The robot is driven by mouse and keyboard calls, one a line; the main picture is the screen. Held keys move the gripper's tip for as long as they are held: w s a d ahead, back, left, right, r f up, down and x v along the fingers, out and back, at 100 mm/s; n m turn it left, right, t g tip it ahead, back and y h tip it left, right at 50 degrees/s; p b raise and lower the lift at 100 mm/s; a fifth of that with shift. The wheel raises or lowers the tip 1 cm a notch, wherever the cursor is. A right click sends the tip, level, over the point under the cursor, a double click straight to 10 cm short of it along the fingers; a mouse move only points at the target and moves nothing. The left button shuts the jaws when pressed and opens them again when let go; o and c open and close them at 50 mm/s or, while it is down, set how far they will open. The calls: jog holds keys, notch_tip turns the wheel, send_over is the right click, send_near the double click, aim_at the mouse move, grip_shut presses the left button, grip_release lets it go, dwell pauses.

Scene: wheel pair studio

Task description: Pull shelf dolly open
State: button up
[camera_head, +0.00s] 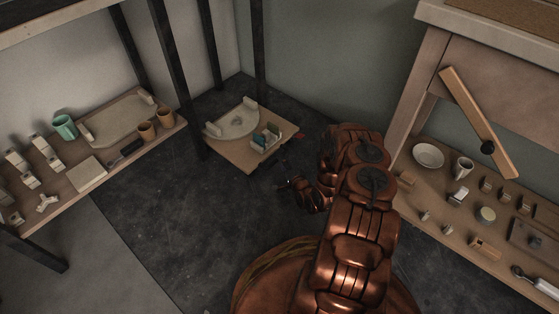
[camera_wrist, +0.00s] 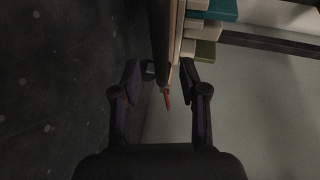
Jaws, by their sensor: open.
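The shelf dolly (camera_head: 248,157) is a low wooden board near the back corner, beside a dark post. It carries a pale rounded tray (camera_head: 233,124) and a few small books or blocks (camera_head: 265,137). A small red piece (camera_head: 300,135) shows at its right corner. My gripper (camera_head: 285,165) is low, close to the dolly's front right edge. In the wrist view my gripper (camera_wrist: 160,75) is open, with the dolly's edge (camera_wrist: 173,50) and the red piece (camera_wrist: 167,98) in line between its fingers. Whether the fingers touch the board is unclear.
A low shelf (camera_head: 88,203) at left holds mugs, a tray and small items. A bench (camera_head: 440,45) at right has a lower shelf with a plate (camera_head: 428,155), a cup and several small objects. The dark floor (camera_head: 170,220) in front of the dolly is clear.

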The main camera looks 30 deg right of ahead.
jog(key=v, duration=0.7)
jog(key=shift+s+r, duration=0.15)
jog(key=shift+s, duration=0.15)
